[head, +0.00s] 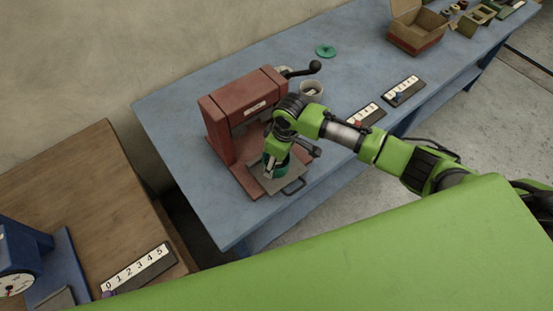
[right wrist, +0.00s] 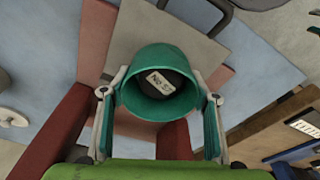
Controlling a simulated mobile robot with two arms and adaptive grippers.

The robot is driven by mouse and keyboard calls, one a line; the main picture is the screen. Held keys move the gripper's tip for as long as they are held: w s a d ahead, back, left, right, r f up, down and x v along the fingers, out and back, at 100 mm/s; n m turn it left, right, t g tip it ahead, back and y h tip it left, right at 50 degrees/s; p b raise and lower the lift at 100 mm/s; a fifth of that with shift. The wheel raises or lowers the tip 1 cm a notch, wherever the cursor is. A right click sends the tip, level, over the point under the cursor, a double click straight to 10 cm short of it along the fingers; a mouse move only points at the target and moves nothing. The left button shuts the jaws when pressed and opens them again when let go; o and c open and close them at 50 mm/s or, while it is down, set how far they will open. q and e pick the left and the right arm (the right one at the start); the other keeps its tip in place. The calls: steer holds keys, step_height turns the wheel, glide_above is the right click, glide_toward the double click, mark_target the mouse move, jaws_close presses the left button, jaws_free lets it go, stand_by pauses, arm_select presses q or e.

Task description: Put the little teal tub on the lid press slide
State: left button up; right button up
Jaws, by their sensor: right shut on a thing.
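The little teal tub (head: 276,168) is in the jaws of my right gripper (head: 274,160), over the grey slide plate (head: 287,184) at the front of the red lid press (head: 228,120). In the right wrist view the tub (right wrist: 158,56) is seen from above, with a dark inside and a small white label. The gripper's two fingers (right wrist: 160,96) hold it from both sides. The slide plate (right wrist: 150,28) shows beyond it. I cannot tell whether the tub's base touches the plate. My left gripper is not in view.
The press stands on a blue table (head: 180,115). A black-knobbed lever (head: 315,67), a small pale cup (head: 311,88), a teal lid (head: 326,51), number strips (head: 403,91) and an open box (head: 417,32) are behind. A wooden table (head: 85,205) is left.

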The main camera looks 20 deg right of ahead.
steer(key=shift+f, duration=0.2)
steer(key=o, duration=1.1)
steer(key=shift+r, duration=0.1)
step_height(320, 180, up, 12)
steer(key=s+d+b, duration=0.1)
steer(key=shift+s+d+b, duration=0.15)
steer(key=shift+b, duration=0.2)
